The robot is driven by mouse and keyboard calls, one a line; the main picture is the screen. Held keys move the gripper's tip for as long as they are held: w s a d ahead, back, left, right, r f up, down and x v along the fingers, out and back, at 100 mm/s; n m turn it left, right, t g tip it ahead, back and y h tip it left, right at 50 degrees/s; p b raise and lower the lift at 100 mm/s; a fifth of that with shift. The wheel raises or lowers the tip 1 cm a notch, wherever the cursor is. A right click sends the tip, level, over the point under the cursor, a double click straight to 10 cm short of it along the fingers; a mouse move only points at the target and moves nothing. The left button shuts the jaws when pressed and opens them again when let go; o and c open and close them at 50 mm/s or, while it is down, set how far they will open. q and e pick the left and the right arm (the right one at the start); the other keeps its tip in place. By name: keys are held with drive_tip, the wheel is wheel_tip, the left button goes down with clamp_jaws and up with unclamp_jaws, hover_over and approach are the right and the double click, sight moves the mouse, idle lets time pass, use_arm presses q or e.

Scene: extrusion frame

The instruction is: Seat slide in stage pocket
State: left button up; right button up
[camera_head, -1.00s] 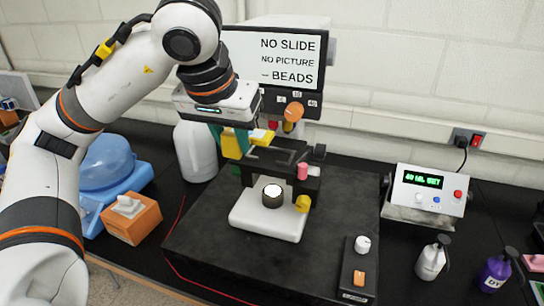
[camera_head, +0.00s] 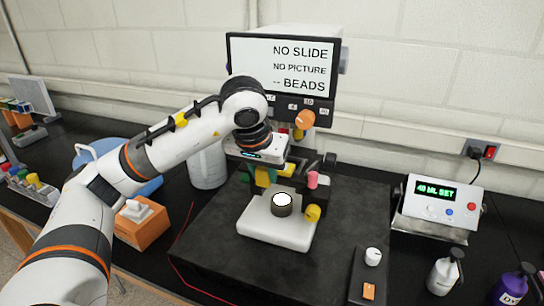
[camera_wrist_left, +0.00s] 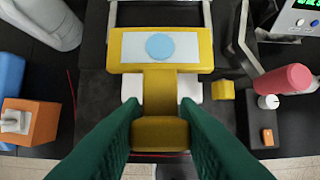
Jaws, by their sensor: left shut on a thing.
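My left gripper (camera_wrist_left: 160,132) has green fingers shut on the yellow grip of the slide carrier (camera_wrist_left: 160,90). The carrier's wide yellow head holds a pale slide (camera_wrist_left: 190,52) with a light blue disc. In the head view my left gripper (camera_head: 262,178) is low at the left of the microscope stage, and the carrier (camera_head: 287,169) shows only in part. The dark stage (camera_head: 312,194) is mostly hidden by my gripper. In the wrist view a metal clip arm (camera_wrist_left: 243,40) is right of the carrier. I cannot tell whether the carrier touches the pocket.
The screen (camera_head: 283,66) stands behind. An orange box (camera_head: 143,226) and white jug (camera_head: 208,166) are left.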

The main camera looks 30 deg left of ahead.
use_arm(q)
drive_tip(key=shift+w+a, duration=0.15)
drive_tip(key=shift+w, duration=0.6)
drive_tip(key=shift+w+a+r+p, duration=0.1)
drive_tip(key=shift+w+a+p, duration=0.05)
drive_tip(key=shift+w+p, duration=0.4)
drive_tip(key=shift+w+a+r+p, duration=0.15)
drive_tip(key=shift+w+p, duration=0.2)
drive_tip(key=shift+w, duration=0.25)
drive_tip(key=shift+p+x, duration=0.4)
drive_tip(key=shift+x, duration=0.4)
drive_tip(key=shift+w+f, duration=0.15)
drive_tip(key=shift+f, duration=0.15)
drive_tip(key=o, duration=1)
drive_tip(key=shift+o, duration=0.2)
